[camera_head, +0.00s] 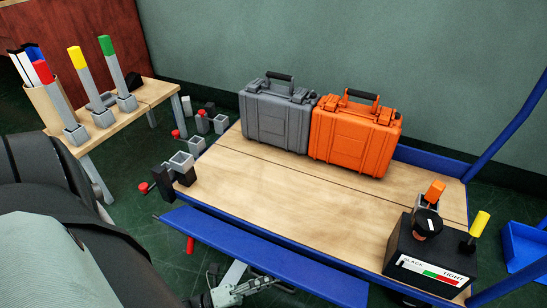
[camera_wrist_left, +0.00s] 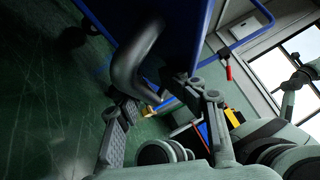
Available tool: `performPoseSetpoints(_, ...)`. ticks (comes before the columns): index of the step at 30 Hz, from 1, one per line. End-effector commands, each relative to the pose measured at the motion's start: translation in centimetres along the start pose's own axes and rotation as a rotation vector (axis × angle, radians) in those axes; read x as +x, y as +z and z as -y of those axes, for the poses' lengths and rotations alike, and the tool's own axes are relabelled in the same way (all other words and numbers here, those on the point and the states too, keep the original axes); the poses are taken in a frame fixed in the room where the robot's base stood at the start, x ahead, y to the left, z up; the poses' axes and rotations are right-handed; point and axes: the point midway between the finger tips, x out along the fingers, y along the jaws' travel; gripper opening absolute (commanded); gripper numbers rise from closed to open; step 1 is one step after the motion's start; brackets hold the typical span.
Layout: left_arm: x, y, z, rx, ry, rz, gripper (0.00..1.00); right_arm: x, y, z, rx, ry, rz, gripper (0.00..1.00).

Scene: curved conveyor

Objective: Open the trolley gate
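The trolley (camera_head: 230,190) has a wooden deck and a blue frame. Its gate, a long blue panel (camera_head: 265,257), runs along the near side, with a gap between it and the deck edge. In the left wrist view the blue panel (camera_wrist_left: 180,35) fills the upper middle, with a blurred grey curved handle (camera_wrist_left: 136,66) in front of it. My left gripper (camera_head: 238,286) is low beside the panel's near side, partly hidden by it. In the left wrist view its fingers (camera_wrist_left: 157,100) are spread apart, near the handle; whether they touch it is unclear. My right gripper is not in view.
A grey case (camera_head: 275,118) and an orange case (camera_head: 355,138) stand on the deck's far side. A black box (camera_head: 425,250) with levers is at its right end. A small table (camera_head: 140,100) with coloured-top posts stands left. The deck's middle is clear.

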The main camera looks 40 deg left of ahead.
Motion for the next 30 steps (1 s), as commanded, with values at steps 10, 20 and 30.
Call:
performPoseSetpoints(10,1.1,1.0,4.3,0.0,-0.011,-0.001,0.34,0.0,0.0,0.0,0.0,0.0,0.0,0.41)
performPoseSetpoints(20,1.2,1.1,5.0,-0.002,-0.012,-0.003,0.34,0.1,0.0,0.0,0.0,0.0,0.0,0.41)
performPoseSetpoints(30,0.1,1.2,4.8,0.0,-0.004,0.001,0.34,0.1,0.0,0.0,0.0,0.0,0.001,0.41)
